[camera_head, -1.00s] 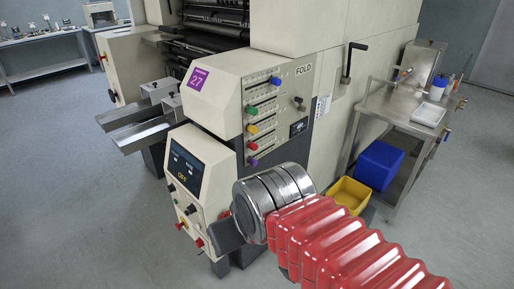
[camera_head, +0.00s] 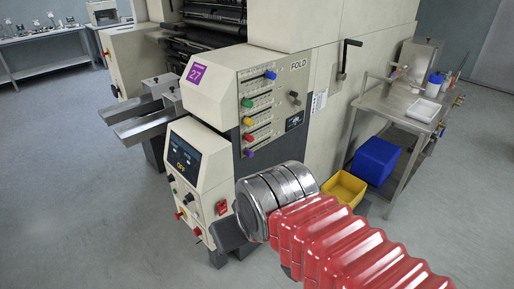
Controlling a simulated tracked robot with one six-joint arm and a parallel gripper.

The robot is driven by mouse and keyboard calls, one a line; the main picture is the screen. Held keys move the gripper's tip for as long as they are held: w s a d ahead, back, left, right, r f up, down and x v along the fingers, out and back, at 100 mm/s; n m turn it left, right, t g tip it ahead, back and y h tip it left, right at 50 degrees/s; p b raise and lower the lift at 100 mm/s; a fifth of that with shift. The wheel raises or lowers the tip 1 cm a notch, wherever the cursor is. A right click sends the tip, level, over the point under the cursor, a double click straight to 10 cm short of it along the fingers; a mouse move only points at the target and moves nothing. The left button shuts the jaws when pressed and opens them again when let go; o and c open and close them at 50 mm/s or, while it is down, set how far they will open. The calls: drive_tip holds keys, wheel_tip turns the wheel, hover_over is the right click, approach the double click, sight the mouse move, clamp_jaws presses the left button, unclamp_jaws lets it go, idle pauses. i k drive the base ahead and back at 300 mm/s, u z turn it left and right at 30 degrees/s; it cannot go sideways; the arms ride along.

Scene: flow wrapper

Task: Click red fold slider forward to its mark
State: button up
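The red fold slider (camera_head: 248,138) is a small red knob at the left end of its slot on the FOLD panel (camera_head: 291,84) of the machine. A yellow knob (camera_head: 248,121) sits just above it and a purple knob (camera_head: 249,153) below it. The mark for the red slider is too small to make out. My gripper (camera_head: 230,236) shows as a dark grey block beyond my red-sleeved arm, in front of the lower control box and below the panel, apart from the slider in the picture. Its fingers cannot be made out.
A green knob (camera_head: 247,103) and a blue knob (camera_head: 271,75) sit higher on the panel. The control box (camera_head: 190,170) with screen and buttons stands lower left. A yellow bin (camera_head: 343,188), blue bin (camera_head: 377,160) and steel table (camera_head: 405,110) are right. The floor at left is clear.

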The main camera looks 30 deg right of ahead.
sight(246, 137)
drive_tip(key=k, duration=1.15)
drive_tip(key=z, duration=0.3)
drive_tip(key=i, duration=2.05)
drive_tip(key=u, duration=0.75)
